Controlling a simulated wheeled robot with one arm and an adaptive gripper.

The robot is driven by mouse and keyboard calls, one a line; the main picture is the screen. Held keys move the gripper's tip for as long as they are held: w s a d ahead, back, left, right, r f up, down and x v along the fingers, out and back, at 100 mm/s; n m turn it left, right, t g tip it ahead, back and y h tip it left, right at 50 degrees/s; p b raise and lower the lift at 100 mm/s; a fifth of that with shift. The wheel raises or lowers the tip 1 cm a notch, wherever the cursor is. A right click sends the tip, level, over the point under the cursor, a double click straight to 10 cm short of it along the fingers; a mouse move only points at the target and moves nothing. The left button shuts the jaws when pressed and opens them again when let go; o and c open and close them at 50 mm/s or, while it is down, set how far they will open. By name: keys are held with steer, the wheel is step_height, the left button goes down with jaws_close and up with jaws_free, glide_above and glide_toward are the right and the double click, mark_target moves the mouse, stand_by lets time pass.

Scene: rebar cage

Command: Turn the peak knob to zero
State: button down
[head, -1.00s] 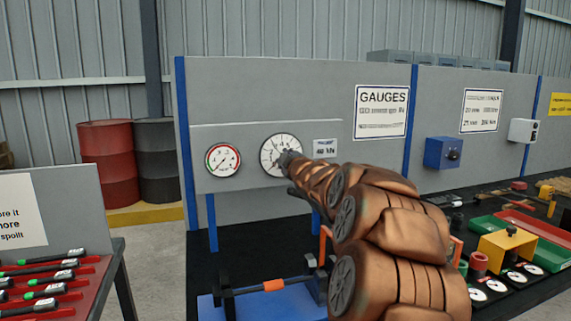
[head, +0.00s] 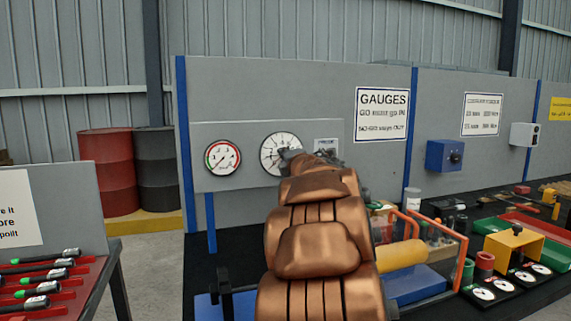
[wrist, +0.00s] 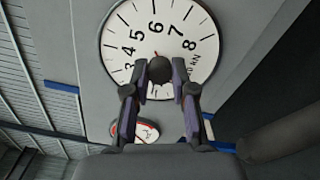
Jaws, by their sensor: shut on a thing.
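The large white dial (head: 274,148) is on the grey gauge panel in the head view. In the wrist view the dial (wrist: 150,20) fills the top, with numbers 3 to 8 readable and the rest covered. The dark round peak knob (wrist: 160,69) stands at the dial's centre. My gripper (wrist: 160,76) has one fingertip on each side of the knob and is shut on it. In the head view my gripper (head: 297,160) is at the dial, mostly behind my arm.
A smaller red-and-green gauge (head: 222,158) is left of the dial. A label plate (head: 326,145) is to its right, partly covered. A GAUGES sign (head: 382,115) and blue box (head: 444,154) are further right. The bench below holds an orange-handled frame (head: 460,258) and trays.

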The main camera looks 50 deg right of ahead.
steer(key=shift+f+n+b, duration=0.1)
steer(key=shift+n+b, duration=2.1)
steer(key=shift+n, duration=1.8)
steer(key=c, duration=1)
jaws_free()
steer(key=shift+o, duration=0.2)
steer(key=shift+s, duration=0.1)
steer(key=v, duration=1.1)
steer(key=shift+s+a, duration=0.15)
steer(key=shift+s, duration=0.2)
